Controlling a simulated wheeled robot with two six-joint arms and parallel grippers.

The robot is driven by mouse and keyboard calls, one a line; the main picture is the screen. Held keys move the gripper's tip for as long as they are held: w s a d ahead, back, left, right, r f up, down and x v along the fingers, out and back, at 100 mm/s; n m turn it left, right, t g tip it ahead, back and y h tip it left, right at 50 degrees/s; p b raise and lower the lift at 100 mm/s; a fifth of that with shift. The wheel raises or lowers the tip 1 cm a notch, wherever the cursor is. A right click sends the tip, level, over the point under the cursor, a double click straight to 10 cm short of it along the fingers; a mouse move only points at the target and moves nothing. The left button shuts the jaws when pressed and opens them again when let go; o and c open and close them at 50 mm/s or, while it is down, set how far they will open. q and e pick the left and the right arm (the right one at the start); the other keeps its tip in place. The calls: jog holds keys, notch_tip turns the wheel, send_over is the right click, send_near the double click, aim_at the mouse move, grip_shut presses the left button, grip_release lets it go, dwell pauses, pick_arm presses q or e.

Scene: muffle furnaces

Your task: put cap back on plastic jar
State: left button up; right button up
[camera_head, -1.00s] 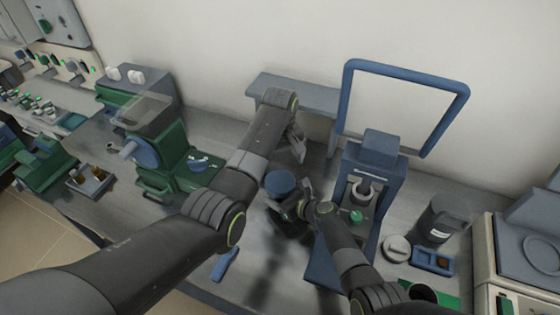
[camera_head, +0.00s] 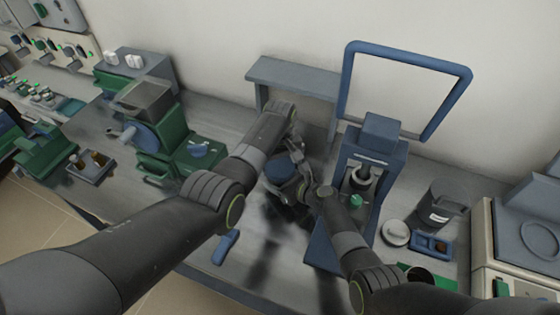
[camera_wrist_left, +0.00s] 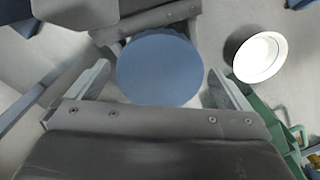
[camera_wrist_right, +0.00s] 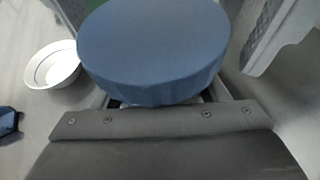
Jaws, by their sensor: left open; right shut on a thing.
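The blue round cap (camera_head: 280,171) is over the jar, above the bench. In the left wrist view the cap (camera_wrist_left: 160,68) shows as a flat disc, and in the right wrist view its ribbed side (camera_wrist_right: 155,50) fills the upper middle. My right gripper (camera_head: 302,196) is shut on the jar below the cap; the jar body is mostly hidden. Whether the cap is screwed down cannot be told. My left gripper (camera_head: 294,156) is open at the cap, and in the left wrist view its fingers (camera_wrist_left: 162,85) stand on both sides of it, with gaps.
A white round dish (camera_wrist_left: 258,57) lies near the jar. A blue press-like stand (camera_head: 372,165) with a blue frame is close on the right. A green machine (camera_head: 175,150) stands left, a grey shelf (camera_head: 293,75) behind. A blue tool (camera_head: 226,246) lies near the front edge.

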pick_arm(q)
jog(key=c, duration=1.1)
jog(key=shift+o, duration=0.2)
jog(key=shift+m, duration=1.7)
jog(key=o, duration=1.1)
jog(key=shift+c, duration=0.2)
jog(key=shift+r, duration=2.25)
